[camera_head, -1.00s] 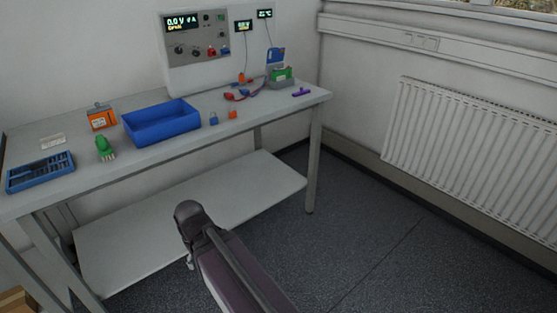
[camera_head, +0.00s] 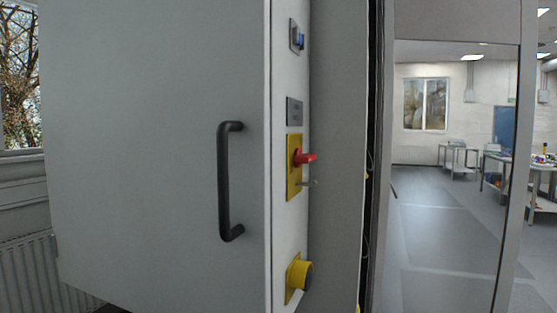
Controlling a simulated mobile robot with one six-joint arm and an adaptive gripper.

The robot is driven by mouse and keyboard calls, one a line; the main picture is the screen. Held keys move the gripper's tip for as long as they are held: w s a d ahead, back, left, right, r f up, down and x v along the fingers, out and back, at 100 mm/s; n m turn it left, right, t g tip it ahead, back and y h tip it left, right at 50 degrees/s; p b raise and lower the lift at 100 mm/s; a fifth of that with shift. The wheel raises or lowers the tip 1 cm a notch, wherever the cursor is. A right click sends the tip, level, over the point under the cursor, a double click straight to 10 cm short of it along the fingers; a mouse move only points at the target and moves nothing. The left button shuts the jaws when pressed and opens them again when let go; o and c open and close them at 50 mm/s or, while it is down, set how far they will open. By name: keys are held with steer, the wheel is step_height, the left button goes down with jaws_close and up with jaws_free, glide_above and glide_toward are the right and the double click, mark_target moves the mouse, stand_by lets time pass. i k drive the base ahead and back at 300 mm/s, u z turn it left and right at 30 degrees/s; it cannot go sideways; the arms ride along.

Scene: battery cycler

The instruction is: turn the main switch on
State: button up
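The main switch (camera_head: 305,158) is a red rotary handle on a yellow plate (camera_head: 293,180). It sits on the narrow side strip of a large light grey cabinet, in the middle of the view. The red handle sticks out to the right, and a small metal piece shows just below it. I see the plate at a steep angle, so I cannot read the switch's position. My gripper is not in this view.
The cabinet door (camera_head: 150,130) has a black bar handle (camera_head: 231,180). A blue-topped control (camera_head: 298,38), a grey label plate (camera_head: 294,111) and a yellow-based knob (camera_head: 298,276) share the strip. A doorway at right opens onto a room with tables and free floor (camera_head: 430,230).

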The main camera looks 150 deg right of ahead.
mark_target(299, 158)
steer(key=z, duration=0.3)
steer(key=k, duration=0.2)
steer(key=z, duration=3.2)
steer(key=k, duration=0.95)
